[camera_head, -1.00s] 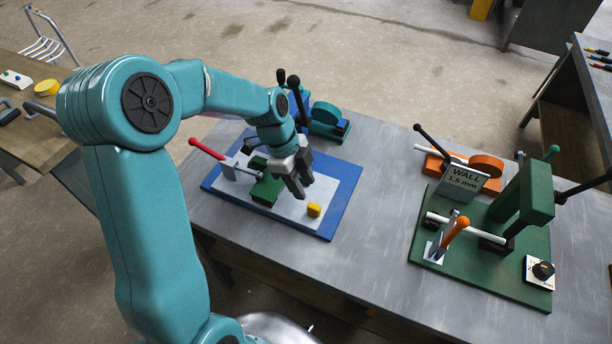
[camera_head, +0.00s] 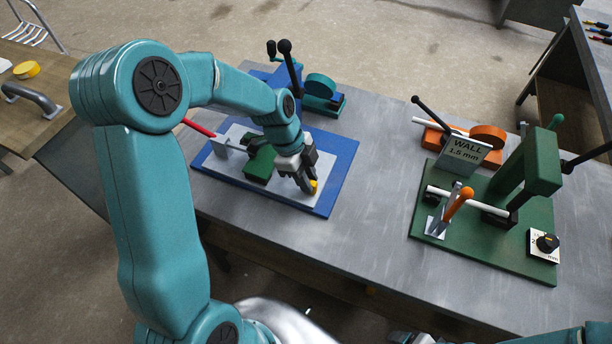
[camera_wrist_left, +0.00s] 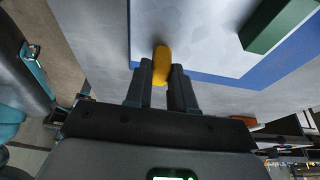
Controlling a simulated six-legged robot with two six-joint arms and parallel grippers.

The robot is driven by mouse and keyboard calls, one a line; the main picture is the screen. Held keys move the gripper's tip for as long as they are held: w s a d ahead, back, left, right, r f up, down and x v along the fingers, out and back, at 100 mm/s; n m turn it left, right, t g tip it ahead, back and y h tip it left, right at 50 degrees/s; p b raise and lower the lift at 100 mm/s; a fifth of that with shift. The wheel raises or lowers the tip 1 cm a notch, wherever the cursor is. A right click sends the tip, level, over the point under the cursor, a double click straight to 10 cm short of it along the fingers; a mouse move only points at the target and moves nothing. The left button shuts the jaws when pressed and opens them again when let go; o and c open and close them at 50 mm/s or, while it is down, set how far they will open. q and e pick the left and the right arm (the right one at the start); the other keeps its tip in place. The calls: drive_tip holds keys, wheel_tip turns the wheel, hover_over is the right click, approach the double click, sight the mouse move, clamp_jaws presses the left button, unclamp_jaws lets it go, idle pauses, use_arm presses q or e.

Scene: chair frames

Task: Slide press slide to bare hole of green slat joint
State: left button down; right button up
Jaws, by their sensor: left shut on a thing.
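A blue base (camera_head: 345,180) lies on the grey bench and carries a pale plate (camera_head: 222,165). On the plate are a green block (camera_head: 260,163) and a small yellow knob (camera_head: 314,186). My left gripper (camera_head: 309,188) is down at the plate's right end and shut on the yellow knob, which shows between the fingertips in the left wrist view (camera_wrist_left: 161,65). A red-handled clamp (camera_head: 200,132) stands at the block's left. I cannot tell which part is the press slide, and I see no bare hole or slat joint. My right gripper is out of view.
A green base (camera_head: 470,250) at the right carries a tall green frame, a white rod and an orange-handled clamp. A "WALL 1.5 mm" sign (camera_head: 465,150) and an orange device (camera_head: 488,137) stand behind. The bench (camera_head: 375,200) between the bases is clear.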

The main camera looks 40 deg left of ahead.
use_arm(q)
drive_tip(key=shift+w+d+r, duration=0.1)
drive_tip(key=shift+w+d, duration=0.05)
drive_tip(key=shift+d, duration=0.3)
drive_tip(key=shift+w+d+r, duration=0.1)
drive_tip(key=shift+w+d, duration=0.05)
drive_tip(key=shift+d, duration=0.25)
drive_tip(key=shift+f+b, duration=0.1)
drive_tip(key=shift+b, duration=0.3)
drive_tip(key=c, duration=0.9)
unclamp_jaws()
drive_tip(key=shift+d, duration=0.1)
drive_tip(key=shift+s, duration=0.1)
drive_tip(key=v, duration=1.6)
drive_tip(key=shift+s, duration=0.1)
drive_tip(key=shift+r, duration=0.25)
